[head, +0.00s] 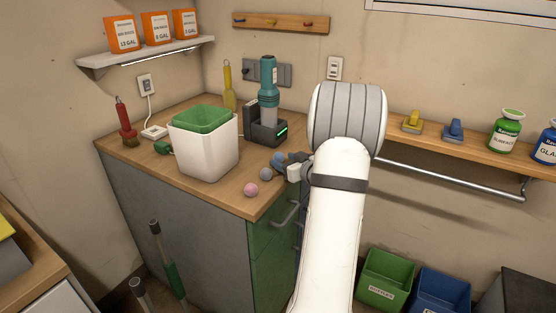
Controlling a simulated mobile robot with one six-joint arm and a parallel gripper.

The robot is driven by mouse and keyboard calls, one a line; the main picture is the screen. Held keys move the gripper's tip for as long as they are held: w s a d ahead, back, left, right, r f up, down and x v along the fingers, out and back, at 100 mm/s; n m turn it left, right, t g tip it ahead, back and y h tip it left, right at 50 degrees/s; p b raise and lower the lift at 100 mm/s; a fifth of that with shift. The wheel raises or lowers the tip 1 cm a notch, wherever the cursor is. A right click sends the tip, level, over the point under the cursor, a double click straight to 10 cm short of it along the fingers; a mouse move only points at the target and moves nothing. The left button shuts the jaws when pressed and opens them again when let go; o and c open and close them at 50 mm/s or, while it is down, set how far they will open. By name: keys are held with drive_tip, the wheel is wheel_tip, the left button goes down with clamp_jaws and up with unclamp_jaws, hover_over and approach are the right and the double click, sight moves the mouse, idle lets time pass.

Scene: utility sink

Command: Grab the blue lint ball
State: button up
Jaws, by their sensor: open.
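Three small lint balls lie near the right front corner of the wooden counter. The pink ball (251,190) is nearest the front edge. A grey ball (265,174) lies behind it. The blue lint ball (277,158) appears to be the one farther back, close to my gripper; the grey and blue tones are hard to tell apart. My gripper (287,166) is at the counter's right end, just right of the balls. It is open, and my white arm hides much of it. I see no ball held, and cannot tell whether the fingers touch one.
A white bin with a green liner (200,119) stands left of the balls. A teal handheld device in a dark dock (269,107) stands behind them. A red-handled brush (125,120) is at the left. A wall shelf (468,152) with bottles is at the right.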

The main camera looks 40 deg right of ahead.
drive_tip(key=shift+w+f, duration=0.2)
drive_tip(key=shift+w, duration=0.4)
drive_tip(key=c, duration=1.1)
